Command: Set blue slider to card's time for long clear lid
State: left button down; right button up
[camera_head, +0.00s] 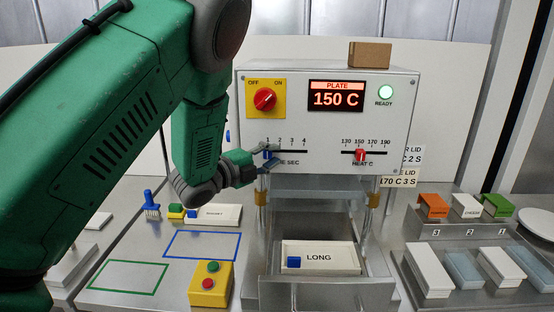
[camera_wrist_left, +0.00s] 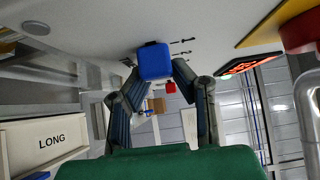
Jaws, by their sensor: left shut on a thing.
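The blue slider (camera_head: 268,154) sits at the left end of the time scale, by the 1 mark. My left gripper (camera_head: 254,164) is shut on it from the lower left; in the left wrist view the blue slider block (camera_wrist_left: 155,60) is between the fingertips. The cards (camera_head: 399,181) at the machine's right side are partly hidden; I can read "R LID", "C 2 S" and "170 C 3 S". A white mould marked LONG (camera_head: 345,258) with a blue block on it lies in the machine's drawer (camera_head: 325,292). My right gripper is out of view.
The heat slider (camera_head: 361,155) is red, near 150. The display (camera_head: 336,97) reads 150 C, and the READY light (camera_head: 386,92) is green. A yellow button box (camera_head: 210,285) stands left of the drawer. Racks of containers (camera_head: 468,233) stand at the right.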

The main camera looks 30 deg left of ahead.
pick_arm(q)
jog(key=shift+w, duration=0.15)
jog(key=c, duration=1.3)
grip_release()
jog(key=shift+w+d, duration=0.2)
jog(key=shift+d, duration=0.1)
jog(key=shift+w+d, duration=0.3)
jog(key=shift+d, duration=0.05)
jog(key=shift+s+a, duration=0.25)
jog(key=v, duration=1.1)
jog(key=shift+s+d, duration=0.2)
